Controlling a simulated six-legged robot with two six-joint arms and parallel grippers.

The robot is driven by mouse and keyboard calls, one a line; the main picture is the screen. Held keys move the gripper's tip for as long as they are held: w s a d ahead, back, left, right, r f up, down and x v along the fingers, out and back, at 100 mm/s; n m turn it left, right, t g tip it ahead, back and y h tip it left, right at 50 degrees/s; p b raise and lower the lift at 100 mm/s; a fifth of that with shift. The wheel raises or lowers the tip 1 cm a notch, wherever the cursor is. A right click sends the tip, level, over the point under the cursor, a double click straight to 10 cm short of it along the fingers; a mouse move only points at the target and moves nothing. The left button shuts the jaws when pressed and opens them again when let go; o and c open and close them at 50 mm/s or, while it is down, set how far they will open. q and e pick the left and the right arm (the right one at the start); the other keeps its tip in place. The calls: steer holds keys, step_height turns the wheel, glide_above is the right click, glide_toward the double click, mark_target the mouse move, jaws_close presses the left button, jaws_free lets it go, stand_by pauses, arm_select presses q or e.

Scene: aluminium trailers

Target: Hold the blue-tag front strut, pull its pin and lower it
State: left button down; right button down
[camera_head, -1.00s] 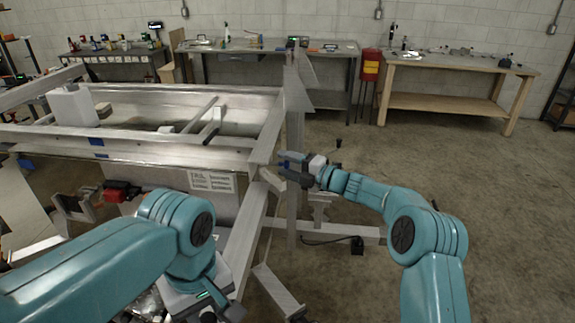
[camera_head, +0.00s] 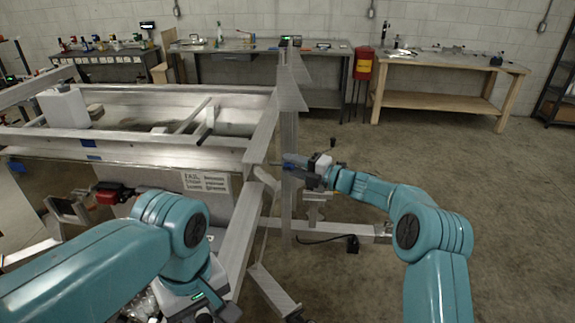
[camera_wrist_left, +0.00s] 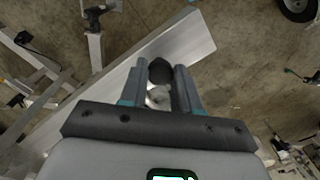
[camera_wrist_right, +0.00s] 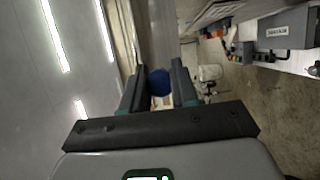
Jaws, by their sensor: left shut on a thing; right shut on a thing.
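The upright aluminium post (camera_head: 289,125) stands at the trailer's front corner. My right gripper (camera_head: 292,168) is in front of it, and a thin dark piece reaches left from its jaws. In the right wrist view my right gripper (camera_wrist_right: 158,84) is shut on a round blue knob (camera_wrist_right: 159,82). In the head view my left gripper is low, its fingertips out of clear sight. In the left wrist view my left gripper (camera_wrist_left: 166,75) is shut on a dark round knob (camera_wrist_left: 160,71), with a broad aluminium beam (camera_wrist_left: 190,40) behind it. I cannot tell whether the pin is out.
The trailer frame (camera_head: 120,152) fills the left, with blue marks (camera_head: 88,143) and a printed label (camera_head: 206,181). A wooden bench (camera_head: 440,105) and metal benches stand along the back wall. A low bar (camera_head: 345,230) crosses the floor. The right floor is open.

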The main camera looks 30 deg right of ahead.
arm_select(q)
steer(key=shift+w, duration=0.1)
arm_select(e)
steer(key=c, duration=1.3)
jaws_free()
steer(key=shift+d, duration=0.2)
steer(key=o, duration=0.4)
steer(key=shift+s, duration=0.1)
steer(key=v, duration=1.2)
steer(key=shift+s, duration=0.1)
